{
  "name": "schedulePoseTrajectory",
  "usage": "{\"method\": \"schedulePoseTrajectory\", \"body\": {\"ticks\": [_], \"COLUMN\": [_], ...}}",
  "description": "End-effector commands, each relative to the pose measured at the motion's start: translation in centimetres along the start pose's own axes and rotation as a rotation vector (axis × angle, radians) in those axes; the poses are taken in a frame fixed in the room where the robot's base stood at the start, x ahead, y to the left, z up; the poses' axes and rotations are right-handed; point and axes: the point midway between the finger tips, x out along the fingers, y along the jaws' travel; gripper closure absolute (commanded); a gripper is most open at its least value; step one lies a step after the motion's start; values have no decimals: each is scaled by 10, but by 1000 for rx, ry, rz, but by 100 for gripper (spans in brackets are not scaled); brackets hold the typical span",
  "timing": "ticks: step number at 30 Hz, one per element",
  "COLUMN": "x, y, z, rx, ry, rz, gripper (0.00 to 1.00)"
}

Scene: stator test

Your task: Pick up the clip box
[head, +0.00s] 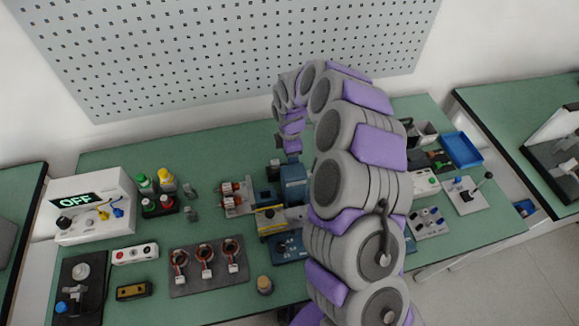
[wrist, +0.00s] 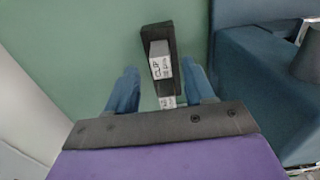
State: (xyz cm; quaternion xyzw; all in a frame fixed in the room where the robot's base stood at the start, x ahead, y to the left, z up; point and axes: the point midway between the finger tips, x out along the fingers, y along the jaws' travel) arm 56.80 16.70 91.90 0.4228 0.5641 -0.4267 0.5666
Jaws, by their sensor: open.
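The clip box (wrist: 161,62) is a small grey box with a white label reading "CLIP", seated in a black holder, in the wrist view. It lies between and beyond the two blue fingers of my gripper (wrist: 162,78), which are apart. I see no contact between the fingers and the box. In the head view my gripper (head: 291,146) points down over the back middle of the bench, near the blue machine (head: 293,183). I cannot clearly make out the clip box in the head view.
A large blue body (wrist: 265,75) stands close on the right in the wrist view. The green bench (head: 130,150) also bears a white box showing "OFF" (head: 95,205), colored bottles (head: 160,190), a board with copper coils (head: 208,265) and a blue tray (head: 461,150). A pegboard (head: 240,50) rises behind.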

Motion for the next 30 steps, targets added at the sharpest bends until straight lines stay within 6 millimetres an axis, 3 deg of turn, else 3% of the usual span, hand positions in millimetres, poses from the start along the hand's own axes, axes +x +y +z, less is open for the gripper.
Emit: {"method": "schedulePoseTrajectory", "body": {"ticks": [5, 13, 30], "x": [28, 30, 30], "y": [-1, 0, 0], "z": [1, -2, 1], "rx": [2, 2, 2], "ry": [3, -1, 1], "rz": [0, 0, 0], "gripper": [47, 48, 100]}}
